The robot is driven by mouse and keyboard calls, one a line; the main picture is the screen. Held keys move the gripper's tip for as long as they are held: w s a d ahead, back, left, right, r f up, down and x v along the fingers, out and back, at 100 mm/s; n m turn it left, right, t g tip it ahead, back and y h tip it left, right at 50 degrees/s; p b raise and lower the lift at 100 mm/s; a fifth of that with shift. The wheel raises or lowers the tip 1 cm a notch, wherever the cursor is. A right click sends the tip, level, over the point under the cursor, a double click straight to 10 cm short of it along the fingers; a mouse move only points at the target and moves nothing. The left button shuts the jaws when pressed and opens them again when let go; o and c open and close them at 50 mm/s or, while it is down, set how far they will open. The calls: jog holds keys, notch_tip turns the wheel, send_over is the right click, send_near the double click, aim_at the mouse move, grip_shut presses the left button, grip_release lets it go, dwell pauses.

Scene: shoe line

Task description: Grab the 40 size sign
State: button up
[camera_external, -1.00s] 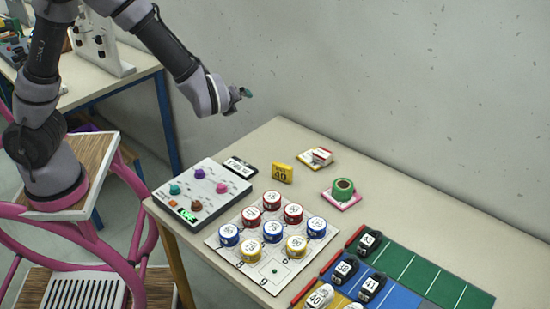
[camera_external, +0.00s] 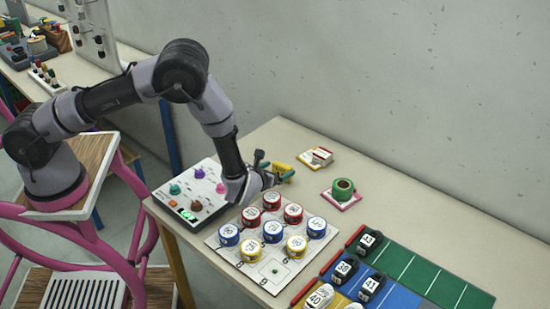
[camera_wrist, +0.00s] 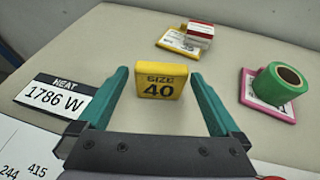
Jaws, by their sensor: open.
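The yellow size 40 sign (camera_wrist: 161,81) stands upright on the table in the wrist view, its printed face toward my gripper. In the external view only a yellow bit of the sign (camera_external: 283,167) shows behind my gripper (camera_external: 280,172). In the wrist view my gripper (camera_wrist: 163,95) is open. Its two teal fingers reach forward, one on the left and one on the right of the sign, with gaps on both sides. The external view does not show clearly how far the fingertips reach past the sign.
A heat label (camera_wrist: 54,96) lies left of the fingers. A green tape roll (camera_wrist: 279,83) on a pink-edged card stands at the right. A red-and-white block (camera_wrist: 199,35) sits on a yellow-edged card behind the sign. Several numbered round tins (camera_external: 272,230) stand on a board nearer the front.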

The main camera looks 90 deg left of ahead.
aim_at(286, 167)
jog(key=shift+x, duration=3.2)
jog(key=shift+d+f, duration=0.1)
jog(key=shift+f, duration=0.05)
jog(key=c, duration=1.1)
